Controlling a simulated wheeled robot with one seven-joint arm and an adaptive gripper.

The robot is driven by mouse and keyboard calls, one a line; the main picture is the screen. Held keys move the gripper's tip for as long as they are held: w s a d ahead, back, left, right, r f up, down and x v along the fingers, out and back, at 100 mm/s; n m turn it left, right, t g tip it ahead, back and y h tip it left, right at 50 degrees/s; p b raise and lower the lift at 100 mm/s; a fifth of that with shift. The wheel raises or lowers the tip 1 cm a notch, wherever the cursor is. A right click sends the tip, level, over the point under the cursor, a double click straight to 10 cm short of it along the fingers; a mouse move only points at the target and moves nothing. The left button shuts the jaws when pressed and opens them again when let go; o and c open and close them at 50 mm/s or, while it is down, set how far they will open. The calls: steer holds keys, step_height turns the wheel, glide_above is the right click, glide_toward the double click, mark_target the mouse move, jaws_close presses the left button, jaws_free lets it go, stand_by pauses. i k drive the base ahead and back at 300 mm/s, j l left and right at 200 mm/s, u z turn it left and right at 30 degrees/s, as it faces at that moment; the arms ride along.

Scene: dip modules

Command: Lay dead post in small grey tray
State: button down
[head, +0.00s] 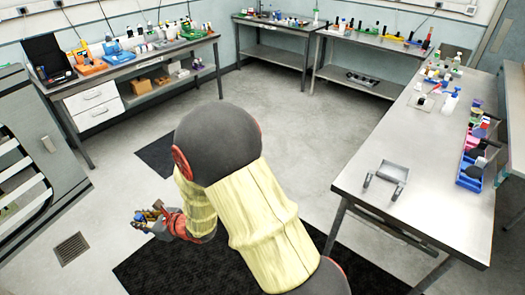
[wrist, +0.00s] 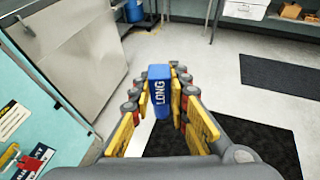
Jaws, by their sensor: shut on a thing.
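My gripper (wrist: 158,98) is shut on a blue block (wrist: 159,76) with white lettering that reads LONG. The block stands between the yellow-padded fingers, above the floor. In the head view my gripper (head: 150,216) is at the lower left, over the floor and well away from the tables. A small grey tray (head: 394,170) lies on the near part of the right-hand steel table. Two small grey upright pieces stand at its front corners, and its inside looks empty. No other thing in view is clearly marked as the dead post.
The right-hand table (head: 425,195) has clear steel around the tray; blue bins (head: 470,178) and bottles stand along its far edge. Crowded benches line the back walls. A grey cabinet (head: 35,165) stands at the left. Dark mats (head: 195,272) lie on the otherwise open floor.

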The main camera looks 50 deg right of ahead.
mark_target(393, 173)
steer(key=l+z, duration=0.1)
steer(key=z, duration=0.3)
steer(key=i+z, duration=0.1)
steer(key=z, duration=0.3)
steer(key=i+z, duration=0.1)
steer(key=z, duration=0.7)
steer(key=i+z, duration=0.15)
steer(key=z, duration=0.25)
steer(key=i+j+z, duration=0.15)
steer(key=z, duration=0.25)
steer(key=i+j+z, duration=0.25)
steer(key=z, duration=0.15)
steer(key=i+j+z, duration=0.35)
